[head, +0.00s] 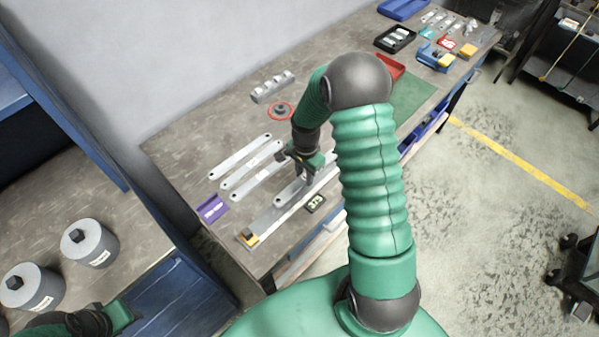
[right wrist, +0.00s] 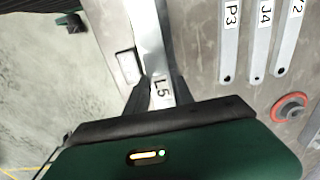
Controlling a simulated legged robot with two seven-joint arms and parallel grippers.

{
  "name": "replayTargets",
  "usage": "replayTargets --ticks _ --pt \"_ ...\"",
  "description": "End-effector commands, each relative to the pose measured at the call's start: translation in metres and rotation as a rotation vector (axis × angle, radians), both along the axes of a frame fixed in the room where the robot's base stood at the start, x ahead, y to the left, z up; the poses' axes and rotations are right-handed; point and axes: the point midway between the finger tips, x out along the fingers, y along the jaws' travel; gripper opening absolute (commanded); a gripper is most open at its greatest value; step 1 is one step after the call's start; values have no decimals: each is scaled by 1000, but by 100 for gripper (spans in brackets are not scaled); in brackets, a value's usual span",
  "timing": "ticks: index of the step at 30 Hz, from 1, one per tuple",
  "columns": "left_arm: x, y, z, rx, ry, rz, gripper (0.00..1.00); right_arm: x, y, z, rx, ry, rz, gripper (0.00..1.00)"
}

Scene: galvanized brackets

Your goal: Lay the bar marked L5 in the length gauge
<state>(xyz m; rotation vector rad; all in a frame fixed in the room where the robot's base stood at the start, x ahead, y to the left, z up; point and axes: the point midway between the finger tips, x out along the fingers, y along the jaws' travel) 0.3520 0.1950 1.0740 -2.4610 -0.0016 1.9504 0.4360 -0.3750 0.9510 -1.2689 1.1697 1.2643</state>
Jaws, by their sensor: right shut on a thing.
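The bar marked L5 (right wrist: 160,90) is a pale metal strip between the fingers of my right gripper (right wrist: 158,97), its label facing the wrist camera. In the head view my right gripper (head: 304,172) is low over the bench, shut on this bar (head: 287,195). The length gauge (head: 270,222) is a long metal rail with a yellow and black end block (head: 247,238). The bar runs along and over the rail; I cannot tell whether it touches it. Part of my left arm's end (head: 105,320) shows at the lower left, its jaws unclear.
Several similar bars (head: 240,157) lie behind, among them P3 (right wrist: 230,45) and J4 (right wrist: 259,45). A small display (head: 315,203) sits by the rail.

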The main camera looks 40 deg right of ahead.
Motion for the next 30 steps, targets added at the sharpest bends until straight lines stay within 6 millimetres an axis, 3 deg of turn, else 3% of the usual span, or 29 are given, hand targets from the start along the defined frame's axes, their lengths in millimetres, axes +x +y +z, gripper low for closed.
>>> replayTargets --ticks 18,30 --pt "0 0 -42 0 0 0 36 0 0 -53 0 0 -1 0" --pt "0 0 -44 0 0 0 36 1 0 -58 0 -1 -1 0"
